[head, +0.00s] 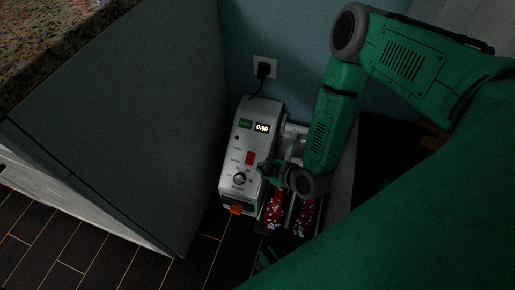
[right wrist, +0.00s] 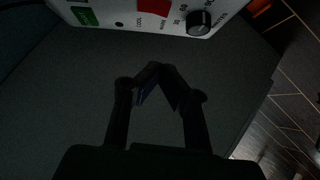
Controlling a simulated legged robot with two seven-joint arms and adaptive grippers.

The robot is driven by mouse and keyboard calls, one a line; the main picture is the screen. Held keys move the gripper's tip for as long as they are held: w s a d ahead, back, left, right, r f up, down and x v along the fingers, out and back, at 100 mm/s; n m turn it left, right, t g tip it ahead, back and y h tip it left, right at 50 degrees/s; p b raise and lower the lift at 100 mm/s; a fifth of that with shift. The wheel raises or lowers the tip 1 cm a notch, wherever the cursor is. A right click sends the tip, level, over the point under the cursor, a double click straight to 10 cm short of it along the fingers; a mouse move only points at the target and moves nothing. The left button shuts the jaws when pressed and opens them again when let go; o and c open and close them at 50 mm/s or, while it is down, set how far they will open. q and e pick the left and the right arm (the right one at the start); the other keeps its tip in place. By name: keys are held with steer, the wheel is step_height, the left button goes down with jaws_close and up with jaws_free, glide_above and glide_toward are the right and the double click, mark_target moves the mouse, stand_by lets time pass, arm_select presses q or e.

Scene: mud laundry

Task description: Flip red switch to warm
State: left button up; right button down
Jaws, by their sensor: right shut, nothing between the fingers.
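The red switch (head: 250,158) is a small rectangle on the front panel of a white boot-dryer-like machine (head: 232,191). In the right wrist view the switch (right wrist: 153,7) is cut by the top edge, between the labels COOL and WARM. Which way it is tipped I cannot tell. My right gripper (head: 266,170) is beside the panel, just right of the black dial (head: 239,178) and below the switch, apart from the switch. In the right wrist view its fingertips (right wrist: 155,72) meet with nothing between them. My left gripper is not in view.
A display (head: 262,128) reads 0:00 beside a green label (head: 245,124). A cord runs to a wall outlet (head: 264,69). Red-and-white patterned items (head: 275,209) are right of the machine. A grey cabinet (head: 125,110) stands at left. Dark tiled floor (head: 110,262) is clear in front.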

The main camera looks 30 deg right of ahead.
mark_target(246, 163)
steer(key=b+x, duration=0.4)
steer(key=x, duration=0.5)
steer(key=shift+s+f, duration=0.1)
steer(key=shift+f, duration=0.1)
steer(key=shift+w+d+f+b, duration=0.2)
steer(key=shift+d+f+b, duration=0.05)
steer(key=shift+f+b, duration=0.25)
steer(key=shift+w+d+f+b, duration=0.25)
steer(key=shift+d+f+b, duration=0.1)
steer(key=shift+f, duration=0.2)
steer(key=shift+w+d+f+b, duration=0.2)
steer(key=shift+w+f+b, duration=0.1)
steer(key=shift+f, duration=0.15)
steer(key=shift+s+f, duration=0.1)
steer(key=shift+f, duration=0.05)
